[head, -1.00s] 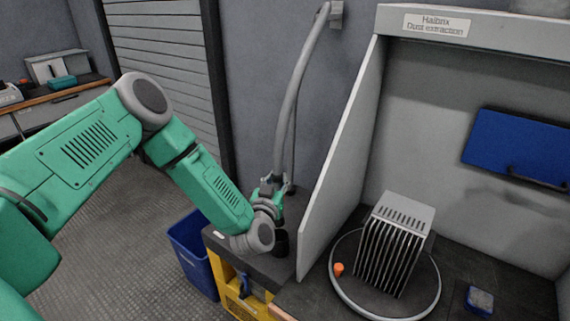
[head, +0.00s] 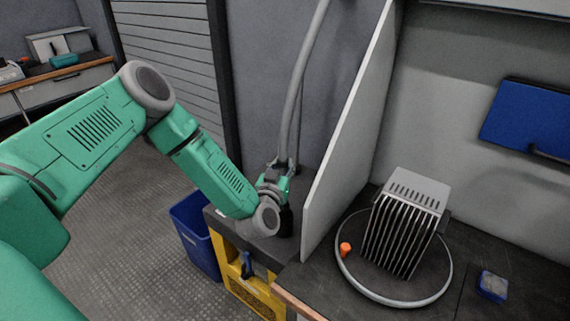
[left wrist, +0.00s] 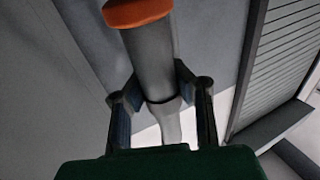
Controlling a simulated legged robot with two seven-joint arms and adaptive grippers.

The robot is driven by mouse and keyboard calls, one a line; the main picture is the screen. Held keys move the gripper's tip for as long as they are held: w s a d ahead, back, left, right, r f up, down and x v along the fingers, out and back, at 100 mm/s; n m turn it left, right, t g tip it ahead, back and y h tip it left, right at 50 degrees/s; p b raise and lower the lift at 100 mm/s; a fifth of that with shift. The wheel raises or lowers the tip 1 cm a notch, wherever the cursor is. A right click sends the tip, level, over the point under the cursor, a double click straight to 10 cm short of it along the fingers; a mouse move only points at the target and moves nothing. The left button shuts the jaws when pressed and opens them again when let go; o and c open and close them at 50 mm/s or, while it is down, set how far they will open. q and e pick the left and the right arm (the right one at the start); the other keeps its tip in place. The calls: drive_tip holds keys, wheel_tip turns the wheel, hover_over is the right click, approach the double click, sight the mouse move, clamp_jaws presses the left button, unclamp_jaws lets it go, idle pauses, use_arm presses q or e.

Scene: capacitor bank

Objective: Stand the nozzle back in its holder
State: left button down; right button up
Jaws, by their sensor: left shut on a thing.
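The nozzle (left wrist: 150,55) is a grey tube with an orange end at the top of the left wrist view. My left gripper (left wrist: 160,92) is shut on it, with one finger on each side. In the head view my left gripper (head: 275,182) is at the lower end of the grey hose (head: 297,90), above the back of the yellow cart. A black cup-like part, seemingly the holder (head: 285,222), shows just below and behind my wrist. My wrist hides most of the nozzle there, and I cannot tell whether it touches the holder. My right gripper is out of view.
The yellow cart (head: 238,290) has a dark top. A blue bin (head: 197,240) stands left of it. A grey booth wall (head: 340,140) rises close on the right. Beyond it, a finned grey block (head: 405,225) and an orange piece (head: 345,249) sit on a round turntable (head: 388,299).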

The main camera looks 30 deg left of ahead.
use_arm(q)
wheel_tip(320, 180, down, 2)
drive_tip(key=shift+a+b, duration=0.1)
drive_tip(key=shift+b, duration=0.4)
drive_tip(key=shift+d+f+b, duration=0.2)
drive_tip(key=shift+f+b, duration=0.4)
drive_tip(key=shift+f, duration=0.15)
drive_tip(key=shift+d+f+b, duration=0.15)
drive_tip(key=shift+f+b, duration=0.4)
drive_tip(key=shift+f, duration=0.2)
drive_tip(key=shift+a+f+b, duration=0.25)
drive_tip(key=shift+f+b, duration=0.6)
drive_tip(key=shift+f, duration=0.4)
drive_tip(key=shift+d, duration=0.1)
drive_tip(key=c, duration=1.4)
unclamp_jaws()
drive_tip(key=shift+o, duration=0.2)
